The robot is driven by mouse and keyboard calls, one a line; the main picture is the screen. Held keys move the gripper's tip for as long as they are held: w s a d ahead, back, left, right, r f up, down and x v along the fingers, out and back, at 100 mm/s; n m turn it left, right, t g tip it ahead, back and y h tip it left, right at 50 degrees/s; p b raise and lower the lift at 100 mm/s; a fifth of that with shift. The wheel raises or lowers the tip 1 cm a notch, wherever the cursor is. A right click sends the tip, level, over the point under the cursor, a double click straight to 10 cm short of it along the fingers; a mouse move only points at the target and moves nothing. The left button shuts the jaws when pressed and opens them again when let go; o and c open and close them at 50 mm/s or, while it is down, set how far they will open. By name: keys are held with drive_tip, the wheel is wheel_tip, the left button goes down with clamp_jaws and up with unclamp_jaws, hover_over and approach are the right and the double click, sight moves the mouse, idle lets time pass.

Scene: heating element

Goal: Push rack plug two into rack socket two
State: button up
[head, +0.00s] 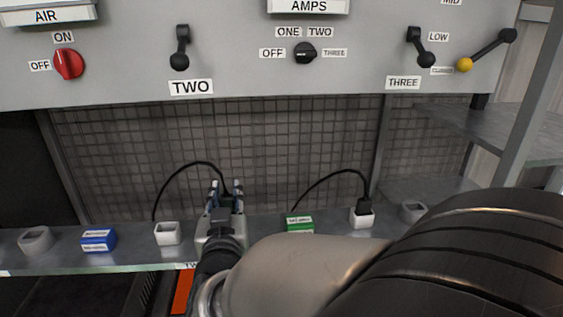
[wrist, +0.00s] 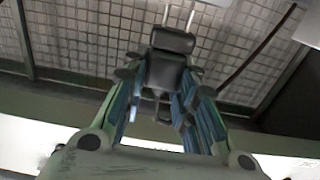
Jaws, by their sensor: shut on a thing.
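My gripper (head: 225,190) is shut on a black plug, rack plug two, with its fingers on either side of it. In the wrist view the plug (wrist: 172,55) shows between the fingers, with two bare metal prongs pointing away from the gripper. Its black cable (head: 185,165) arches to the left in the head view. A white socket (head: 167,233) sits on the shelf just left of my gripper, with no plug seen in it. The prongs are hidden in the head view.
Another black plug (head: 364,205) sits in a white socket (head: 362,222) at right. A blue block (head: 98,240), a green block (head: 299,222) and grey sockets (head: 36,240) (head: 412,211) share the shelf. A mesh wall (head: 290,150) stands behind, under a control panel (head: 240,60).

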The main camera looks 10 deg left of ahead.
drive_tip(key=shift+f+b, duration=1.8)
drive_tip(key=shift+f, duration=0.2)
drive_tip(key=o, duration=1.1)
drive_tip(key=shift+r, duration=0.1)
drive_tip(key=shift+o, duration=0.2)
drive_tip(key=v, duration=1.2)
